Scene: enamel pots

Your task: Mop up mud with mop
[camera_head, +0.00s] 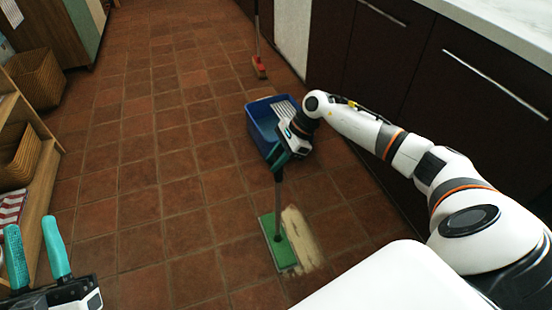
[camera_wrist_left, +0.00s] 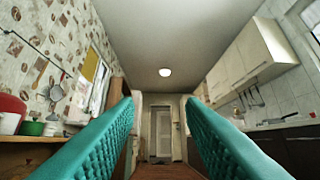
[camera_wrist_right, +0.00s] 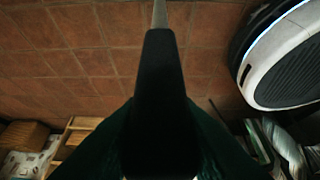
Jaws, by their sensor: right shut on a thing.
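The mop has a flat green head (camera_head: 278,243) lying on the floor tiles and a grey handle (camera_head: 278,200) rising from it. A pale beige mud smear (camera_head: 302,238) lies on the tiles along the right side of the mop head, touching or very near its edge. My right gripper (camera_head: 279,160) is shut on the mop handle, above the head.
A blue bucket (camera_head: 262,125) with a pale grid stands just behind my right gripper. A red-headed broom (camera_head: 260,68) stands farther back. Dark cabinets (camera_head: 400,60) line the right side; wooden shelves with baskets (camera_head: 20,150) line the left.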

